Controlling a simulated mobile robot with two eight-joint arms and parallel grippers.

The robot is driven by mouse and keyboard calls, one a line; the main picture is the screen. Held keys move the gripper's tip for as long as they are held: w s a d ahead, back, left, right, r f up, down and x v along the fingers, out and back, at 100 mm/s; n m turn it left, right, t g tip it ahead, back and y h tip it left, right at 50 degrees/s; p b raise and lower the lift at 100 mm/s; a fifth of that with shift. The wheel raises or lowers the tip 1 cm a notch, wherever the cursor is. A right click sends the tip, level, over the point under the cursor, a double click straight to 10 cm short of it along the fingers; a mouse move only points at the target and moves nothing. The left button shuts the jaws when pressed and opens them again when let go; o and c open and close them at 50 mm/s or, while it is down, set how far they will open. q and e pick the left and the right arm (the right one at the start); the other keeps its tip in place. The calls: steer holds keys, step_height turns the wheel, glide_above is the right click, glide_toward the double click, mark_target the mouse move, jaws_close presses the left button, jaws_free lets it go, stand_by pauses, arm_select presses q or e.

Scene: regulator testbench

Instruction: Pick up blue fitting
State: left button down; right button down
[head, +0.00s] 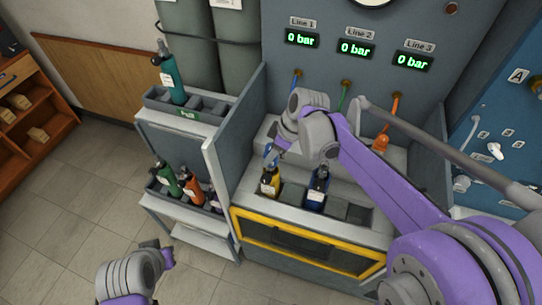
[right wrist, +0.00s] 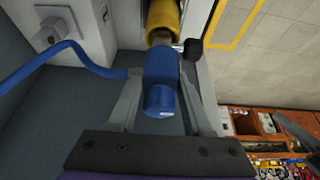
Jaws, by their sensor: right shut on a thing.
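The blue fitting (right wrist: 160,82) is between the two fingers of my right gripper (right wrist: 163,102) in the right wrist view, with a blue hose (right wrist: 45,62) running off to the left. My right gripper is shut on it. In the head view the right gripper (head: 279,150) is above the yellow bottle (head: 270,181), and a bit of the blue fitting (head: 268,152) shows. The fitting lines up with the top of the yellow bottle (right wrist: 163,16); I cannot tell whether they touch. My left gripper (head: 167,258) is low at the left, its fingers unclear.
A blue bottle (head: 318,188) stands right of the yellow one on the bench. An orange fitting (head: 381,143) hangs at the right. A grey rack (head: 150,125) with green and orange bottles stands left. Line displays (head: 356,48) read 0 bar. The floor (head: 75,210) at left is clear.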

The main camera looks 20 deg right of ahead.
steer(key=shift+r, duration=0.1)
step_height(320, 180, up, 10)
steer(key=shift+f+p, duration=0.1)
steer(key=shift+p, duration=0.25)
stand_by(0.4)
